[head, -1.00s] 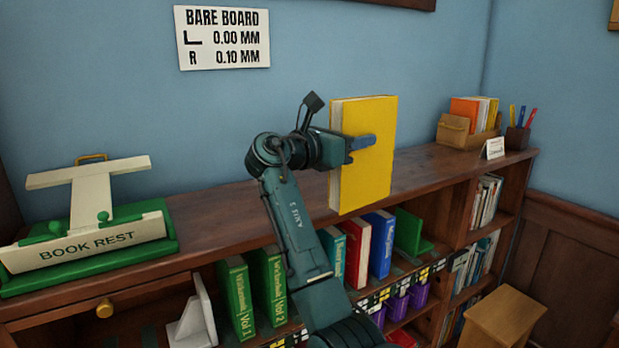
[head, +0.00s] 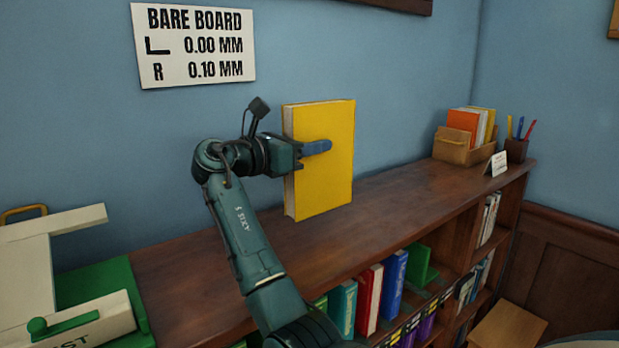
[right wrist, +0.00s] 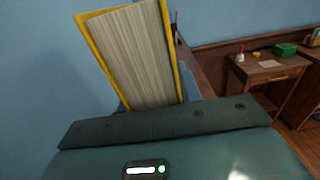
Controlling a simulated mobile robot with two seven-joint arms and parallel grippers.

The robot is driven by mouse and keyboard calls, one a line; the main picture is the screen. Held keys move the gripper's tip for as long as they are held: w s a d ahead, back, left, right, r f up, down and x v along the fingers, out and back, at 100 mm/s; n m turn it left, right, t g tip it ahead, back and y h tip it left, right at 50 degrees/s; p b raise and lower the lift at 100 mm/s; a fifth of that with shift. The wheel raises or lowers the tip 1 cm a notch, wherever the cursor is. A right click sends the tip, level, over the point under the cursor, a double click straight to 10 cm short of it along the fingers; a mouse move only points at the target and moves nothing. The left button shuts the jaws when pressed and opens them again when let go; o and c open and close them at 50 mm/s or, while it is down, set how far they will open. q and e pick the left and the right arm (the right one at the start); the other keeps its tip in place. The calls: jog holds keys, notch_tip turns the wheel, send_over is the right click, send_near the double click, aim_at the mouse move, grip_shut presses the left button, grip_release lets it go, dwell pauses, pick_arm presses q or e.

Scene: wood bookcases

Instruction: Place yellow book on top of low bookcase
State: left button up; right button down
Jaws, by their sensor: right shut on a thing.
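The yellow book (head: 325,185) is upright in the head view, its cover facing me and its pale page edges to the left. My right gripper (head: 316,148) is shut on it, one finger lying across the cover. The book is in front of the blue wall, over the low bookcase top (head: 400,192); I cannot tell whether its lower edge touches the wood. In the right wrist view the book's pages and yellow cover edges (right wrist: 130,50) rise beyond my gripper. The far finger is hidden behind the book. My left gripper is not in view.
A white and green book rest (head: 100,290) stands on the top at the left. A wooden holder with books (head: 465,150), a small card (head: 498,163) and a pen cup (head: 517,150) stand at the right end. The top between is clear. Books fill the shelves below.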

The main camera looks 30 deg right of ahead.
aim_at(307, 170)
jog(key=shift+f+p, duration=0.3)
jog(key=shift+f, duration=2.15)
jog(key=c, duration=1)
grip_release()
jog(key=shift+f, duration=0.2)
jog(key=shift+o, duration=0.2)
jog(key=shift+a+r, duration=0.1)
jog(key=shift+a, duration=0.2)
jog(key=a, duration=1.1)
jog(key=shift+s+a, duration=0.2)
jog(key=shift+s, duration=0.25)
